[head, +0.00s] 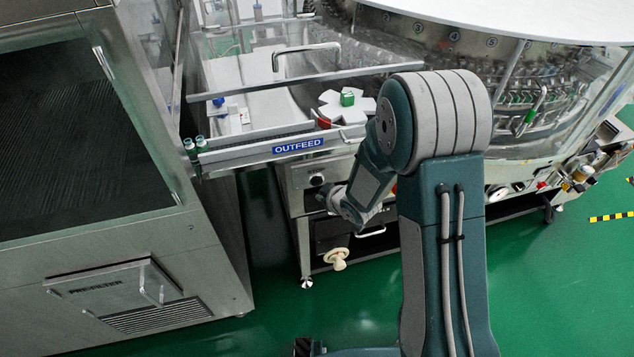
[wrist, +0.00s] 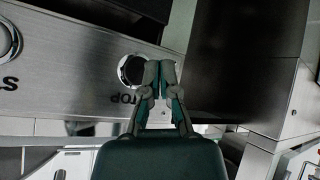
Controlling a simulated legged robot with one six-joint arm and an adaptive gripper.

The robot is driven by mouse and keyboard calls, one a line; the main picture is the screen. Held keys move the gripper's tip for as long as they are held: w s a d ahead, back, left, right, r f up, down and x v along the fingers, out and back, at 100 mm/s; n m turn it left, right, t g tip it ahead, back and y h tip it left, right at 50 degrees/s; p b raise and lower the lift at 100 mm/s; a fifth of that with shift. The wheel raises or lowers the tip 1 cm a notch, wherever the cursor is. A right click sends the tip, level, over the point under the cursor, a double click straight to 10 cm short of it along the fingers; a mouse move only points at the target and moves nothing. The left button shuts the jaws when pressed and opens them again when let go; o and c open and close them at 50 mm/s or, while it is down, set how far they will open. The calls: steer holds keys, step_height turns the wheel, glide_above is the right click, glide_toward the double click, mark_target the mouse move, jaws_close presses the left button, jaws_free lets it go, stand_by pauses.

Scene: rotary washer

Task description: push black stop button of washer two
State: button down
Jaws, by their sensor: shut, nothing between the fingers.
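The black stop button (wrist: 131,70) is round, with a pale ring, on a brushed metal panel in the wrist view. The letters "TOP" show beside it, partly hidden by my gripper. My gripper (wrist: 160,68) is shut and empty, its fingertips at the button's right edge and overlapping it in the picture. I cannot tell whether they touch it. In the head view, my gripper (head: 326,196) is at the front panel of the washer (head: 296,190), below the "OUTFEED" sign. A round dark button (head: 317,180) shows just above it. No washer number is legible.
Another ringed button (wrist: 7,40) is at the left edge of the wrist view. A large steel cabinet (head: 215,250) stands left of the washer in the head view. A cream knob (head: 336,258) is below the panel.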

steer(key=s, duration=0.1)
steer(key=s+d, duration=0.1)
steer(key=s, duration=0.1)
stand_by(0.8)
steer(key=s+d+r+m+h, duration=0.25)
steer(key=d+r, duration=0.25)
steer(key=r, duration=0.5)
steer(key=s+d+r+m+h, duration=0.25)
steer(key=d+r, duration=0.35)
steer(key=r, duration=0.3)
steer(key=s+d+r+m+g, duration=0.1)
steer(key=s+r+m, duration=0.2)
steer(key=s, duration=0.6)
steer(key=s+d+r+m+g, duration=0.1)
steer(key=s+r+m, duration=0.1)
steer(key=s+r, duration=0.5)
steer(key=shift+s+d+m, duration=0.35)
steer(key=shift+s+m, duration=0.05)
steer(key=shift+s, duration=0.85)
